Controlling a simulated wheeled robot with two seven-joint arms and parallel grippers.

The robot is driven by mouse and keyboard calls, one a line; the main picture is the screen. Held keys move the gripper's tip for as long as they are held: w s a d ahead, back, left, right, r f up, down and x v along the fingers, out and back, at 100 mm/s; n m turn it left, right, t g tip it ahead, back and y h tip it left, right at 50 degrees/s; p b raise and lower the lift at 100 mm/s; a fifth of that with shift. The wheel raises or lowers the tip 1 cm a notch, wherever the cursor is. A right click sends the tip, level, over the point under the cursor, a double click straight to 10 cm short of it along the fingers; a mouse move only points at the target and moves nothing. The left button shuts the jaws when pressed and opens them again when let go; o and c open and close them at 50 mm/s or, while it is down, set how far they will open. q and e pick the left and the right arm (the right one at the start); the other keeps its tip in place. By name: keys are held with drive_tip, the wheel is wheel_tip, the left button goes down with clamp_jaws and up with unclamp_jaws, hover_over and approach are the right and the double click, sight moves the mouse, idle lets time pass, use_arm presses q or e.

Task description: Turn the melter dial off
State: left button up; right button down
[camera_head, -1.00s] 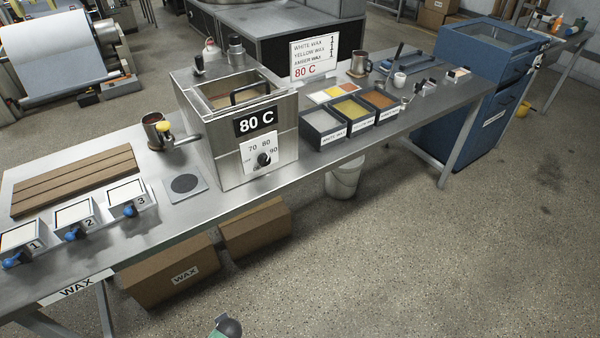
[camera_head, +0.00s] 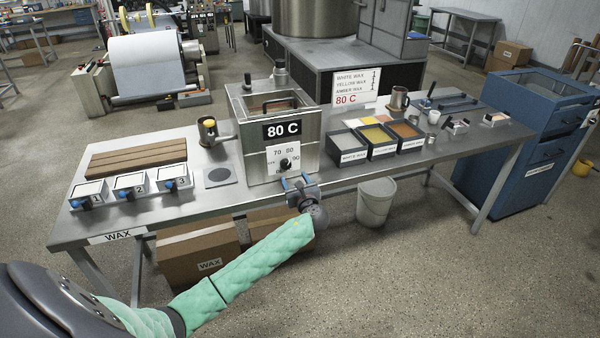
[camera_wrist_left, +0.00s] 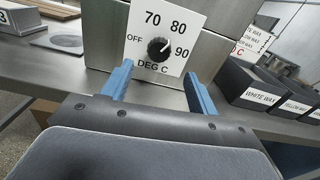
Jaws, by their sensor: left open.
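The melter (camera_head: 296,158) is a steel box on the bench with an "80 C" label on its front. Its black dial (camera_head: 284,164) sits on a white plate marked OFF, 70, 80 and 90. In the left wrist view the dial (camera_wrist_left: 158,48) has its pale pointer mark aimed up and right, between 80 and 90. My left gripper (camera_head: 295,181) is open just in front of and below the dial. Its two blue fingers (camera_wrist_left: 158,78) stand on either side of the dial's lower area, apart from it. My right gripper is not in view.
Three wax bins (camera_head: 382,143) stand right of the melter. A dark round pad (camera_head: 219,175), numbered boxes (camera_head: 130,183) and a mug (camera_head: 212,131) stand left. Cardboard boxes (camera_head: 197,252) and a white bucket (camera_head: 376,202) sit below the bench (camera_head: 330,180).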

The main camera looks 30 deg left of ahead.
sight(287, 166)
use_arm(q)
drive_tip(key=p+x, duration=0.2)
drive_tip(key=x, duration=0.4)
drive_tip(key=shift+w+a+p, duration=0.1)
drive_tip(key=shift+w+p, duration=0.05)
drive_tip(key=shift+p, duration=0.15)
drive_tip(key=shift+x, duration=0.75)
drive_tip(key=shift+f, duration=0.15)
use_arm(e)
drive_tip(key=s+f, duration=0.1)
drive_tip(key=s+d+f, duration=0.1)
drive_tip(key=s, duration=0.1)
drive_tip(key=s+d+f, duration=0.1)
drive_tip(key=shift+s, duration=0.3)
use_arm(q)
drive_tip(key=shift+c, duration=0.5)
drive_tip(key=c, duration=0.9)
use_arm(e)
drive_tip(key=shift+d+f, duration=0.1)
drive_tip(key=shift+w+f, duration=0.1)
